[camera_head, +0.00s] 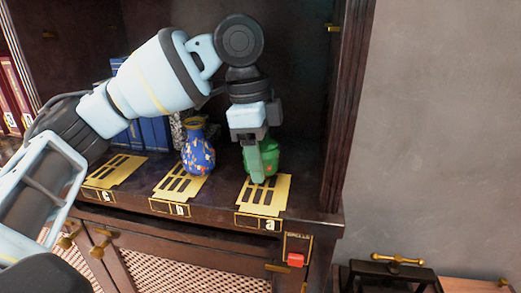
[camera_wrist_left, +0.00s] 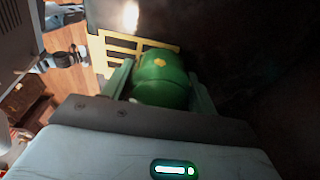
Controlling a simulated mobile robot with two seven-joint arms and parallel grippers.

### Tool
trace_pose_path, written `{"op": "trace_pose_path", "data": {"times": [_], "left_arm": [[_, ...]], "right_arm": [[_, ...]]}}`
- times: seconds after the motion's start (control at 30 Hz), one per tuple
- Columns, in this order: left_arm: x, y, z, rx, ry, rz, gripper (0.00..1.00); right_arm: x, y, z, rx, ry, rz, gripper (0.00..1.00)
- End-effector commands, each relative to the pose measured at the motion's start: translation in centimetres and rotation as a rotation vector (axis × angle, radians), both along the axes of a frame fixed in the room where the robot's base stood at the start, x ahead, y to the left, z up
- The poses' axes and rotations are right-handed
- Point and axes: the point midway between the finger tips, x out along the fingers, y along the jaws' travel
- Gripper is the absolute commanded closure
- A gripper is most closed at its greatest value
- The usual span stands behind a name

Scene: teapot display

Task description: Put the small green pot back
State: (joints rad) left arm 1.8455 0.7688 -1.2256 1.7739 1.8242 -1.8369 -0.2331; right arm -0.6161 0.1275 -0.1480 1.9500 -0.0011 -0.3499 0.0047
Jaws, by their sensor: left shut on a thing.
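The small green pot (camera_head: 265,158) is at the right end of the dark cabinet shelf, over the back part of the gold plate marked "a" (camera_head: 262,212). My left gripper (camera_head: 257,165) reaches down from above and is shut on the pot, one finger showing in front of it. In the left wrist view the green pot (camera_wrist_left: 160,80) sits between the two fingers (camera_wrist_left: 160,95), with a yellow spot on its side. The gold plate (camera_wrist_left: 112,48) shows beyond it. I cannot tell whether the pot's base touches the plate. My right gripper is not in view.
A blue patterned vase (camera_head: 198,150) stands at plate "b" (camera_head: 180,186), left of the pot. Plate "c" (camera_head: 117,172) lies farther left, with blue books (camera_head: 155,133) behind. The cabinet's right side post (camera_head: 345,110) is close to my gripper. A red button (camera_head: 296,260) is below the shelf.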

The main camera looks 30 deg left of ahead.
Motion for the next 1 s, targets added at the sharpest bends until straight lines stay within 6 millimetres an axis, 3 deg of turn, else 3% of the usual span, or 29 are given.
{"op": "trace_pose_path", "data": {"times": [1.0], "left_arm": [[0.0, 0.0, -1.1, 0.0, 0.0, 0.0, 0.7]], "right_arm": [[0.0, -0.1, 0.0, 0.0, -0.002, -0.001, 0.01]]}}
